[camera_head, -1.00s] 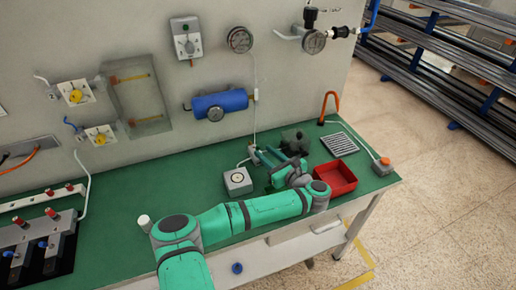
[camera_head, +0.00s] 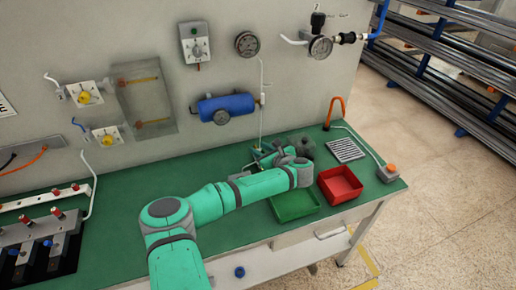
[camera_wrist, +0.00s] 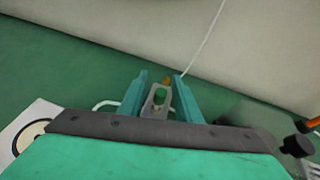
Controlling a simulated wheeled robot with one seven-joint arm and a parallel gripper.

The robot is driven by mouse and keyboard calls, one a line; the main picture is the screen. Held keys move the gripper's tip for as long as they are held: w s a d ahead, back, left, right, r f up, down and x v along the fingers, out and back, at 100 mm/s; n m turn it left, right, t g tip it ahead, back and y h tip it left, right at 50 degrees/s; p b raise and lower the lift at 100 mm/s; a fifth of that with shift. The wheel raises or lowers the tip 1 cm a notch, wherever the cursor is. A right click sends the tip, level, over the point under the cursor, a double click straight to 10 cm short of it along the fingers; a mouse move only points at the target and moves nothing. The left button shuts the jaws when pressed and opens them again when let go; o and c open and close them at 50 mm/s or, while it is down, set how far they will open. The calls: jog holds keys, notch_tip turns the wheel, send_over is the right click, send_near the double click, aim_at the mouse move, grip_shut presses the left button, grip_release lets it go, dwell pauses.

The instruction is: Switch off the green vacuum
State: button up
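In the wrist view, a small grey fitting with a green cap (camera_wrist: 159,97) stands between my two teal fingers. A brass end (camera_wrist: 168,80) shows behind it. I take this to be the green vacuum control. My gripper (camera_wrist: 160,88) is open around the fitting, with a gap visible on both sides and no clear contact. In the head view, my gripper (camera_head: 262,153) is low over the green bench near the wall, and the fitting is too small or hidden there.
A grey pump-like unit (camera_head: 301,145) stands right of my gripper. A green tray (camera_head: 296,206) and a red tray (camera_head: 340,185) lie in front. A blue tank (camera_head: 227,105) hangs above.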

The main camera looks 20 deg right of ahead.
jog(key=shift+x, duration=0.95)
grip_shut()
